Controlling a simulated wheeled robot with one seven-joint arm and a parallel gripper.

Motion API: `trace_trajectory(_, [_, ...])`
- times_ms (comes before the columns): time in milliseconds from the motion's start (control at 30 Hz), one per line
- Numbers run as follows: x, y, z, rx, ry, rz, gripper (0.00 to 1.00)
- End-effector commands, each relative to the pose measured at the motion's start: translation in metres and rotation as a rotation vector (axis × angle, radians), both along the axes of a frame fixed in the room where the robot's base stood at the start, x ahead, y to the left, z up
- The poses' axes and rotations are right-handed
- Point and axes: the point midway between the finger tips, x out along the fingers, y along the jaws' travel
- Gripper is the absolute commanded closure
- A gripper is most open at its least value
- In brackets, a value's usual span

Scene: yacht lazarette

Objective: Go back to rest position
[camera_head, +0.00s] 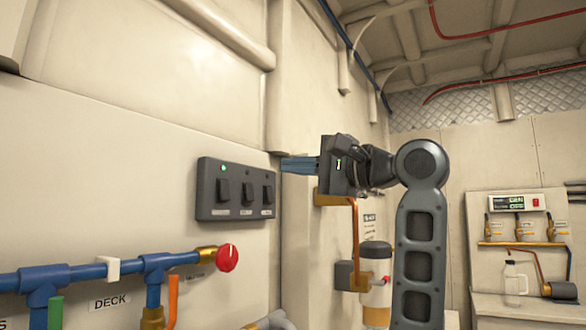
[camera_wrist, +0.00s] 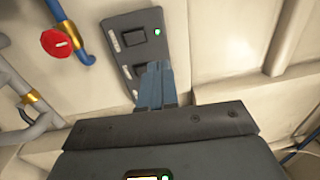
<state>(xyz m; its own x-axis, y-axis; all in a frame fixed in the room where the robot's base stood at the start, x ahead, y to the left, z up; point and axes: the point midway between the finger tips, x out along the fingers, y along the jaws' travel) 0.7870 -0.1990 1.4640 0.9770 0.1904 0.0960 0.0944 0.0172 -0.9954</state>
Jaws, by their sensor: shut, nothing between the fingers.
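My gripper (camera_head: 284,165) is shut and empty, its blue fingers pointing left toward the wall in the head view. Its fingertips are close to the right end of a dark switch panel (camera_head: 204,210) with several rocker switches and a green light at its upper left. I cannot tell whether the fingertips touch the panel. In the wrist view my gripper (camera_wrist: 153,68) overlaps the panel (camera_wrist: 122,25), hiding part of it. A green light shows beside one switch there.
Below the panel runs a blue pipe (camera_head: 120,266) with a red knob (camera_head: 228,257); the knob also shows in the wrist view (camera_wrist: 57,43). A canister with a copper pipe (camera_head: 355,235) stands behind my arm. A bottle (camera_head: 513,283) stands on the far right counter. Open room lies right of my arm.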

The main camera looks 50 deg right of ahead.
Motion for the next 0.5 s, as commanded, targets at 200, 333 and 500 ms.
trace_trajectory(200, [0.0, 0.0, 0.0, 0.0, 0.0, 0.0, 1.0])
trace_trajectory(333, [0.0, 0.0, 0.0, 0.0, 0.0, 0.0, 1.0])
trace_trajectory(500, [0.008, 0.0, -0.018, 0.005, 0.0, -0.005, 1.0])
